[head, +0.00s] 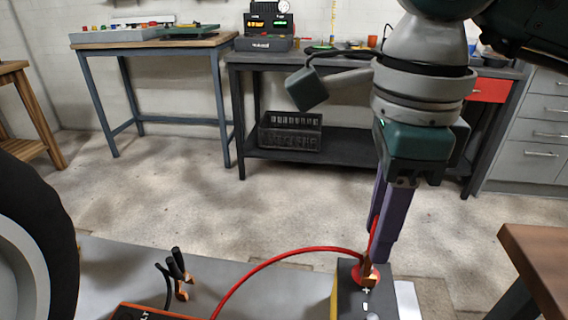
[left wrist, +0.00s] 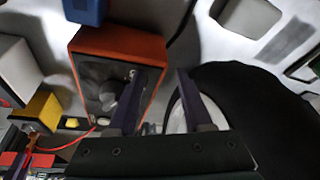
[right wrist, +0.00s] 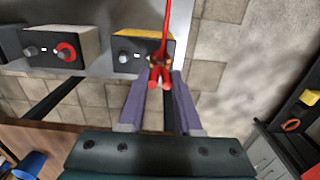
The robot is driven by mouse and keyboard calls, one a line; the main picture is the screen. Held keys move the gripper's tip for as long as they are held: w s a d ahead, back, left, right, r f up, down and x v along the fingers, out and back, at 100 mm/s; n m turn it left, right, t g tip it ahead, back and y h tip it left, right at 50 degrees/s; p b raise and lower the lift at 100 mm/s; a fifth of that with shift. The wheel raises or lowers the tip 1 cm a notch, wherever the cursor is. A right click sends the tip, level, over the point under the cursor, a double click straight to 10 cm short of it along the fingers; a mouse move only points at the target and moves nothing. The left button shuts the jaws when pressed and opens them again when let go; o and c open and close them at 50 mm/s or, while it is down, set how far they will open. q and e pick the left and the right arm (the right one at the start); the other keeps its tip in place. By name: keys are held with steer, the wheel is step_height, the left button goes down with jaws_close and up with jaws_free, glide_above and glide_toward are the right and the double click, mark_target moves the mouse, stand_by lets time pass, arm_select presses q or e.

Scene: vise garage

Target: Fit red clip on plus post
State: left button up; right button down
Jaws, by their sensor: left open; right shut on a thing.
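The red clip (head: 369,273), with copper-coloured jaws and a red cable, is held by my right gripper (head: 381,252), which points down over the dark battery box. The clip also shows between the fingertips in the right wrist view (right wrist: 160,72). The battery box (head: 350,299) has a yellow side and a white plus mark. The red-ringed plus post is largely covered by the clip; I cannot tell whether the jaws are around it. My left gripper (left wrist: 159,74) is open and empty above the orange charger (left wrist: 115,42); it is outside the head view.
A black clip (head: 180,272) stands on the grey surface (head: 240,280). A second battery box (right wrist: 50,42) with a red-ringed post is left of the first in the right wrist view. A black tyre (head: 50,220) is at left, a wooden table (head: 540,255) at right.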

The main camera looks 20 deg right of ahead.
arm_select(q)
steer(key=shift+f, duration=0.15)
steer(key=shift+a, duration=0.1)
arm_select(e)
jaws_free()
steer(key=shift+f, duration=0.1)
stand_by(0.4)
arm_select(q)
steer(key=shift+r+p, duration=0.4)
steer(key=shift+p, duration=0.45)
arm_select(e)
step_height(320, 180, up, 2)
steer(key=shift+w+d+r, duration=0.1)
steer(key=shift+w, duration=0.05)
arm_select(q)
steer(key=shift+w+r, duration=0.15)
steer(key=shift+r, duration=0.1)
arm_select(e)
steer(key=shift+r, duration=0.35)
arm_select(q)
steer(key=shift+r+p, duration=2.1)
steer(key=shift+p, duration=0.2)
arm_select(e)
steer(key=shift+r, duration=2.7)
arm_select(q)
steer(key=shift+f, duration=0.1)
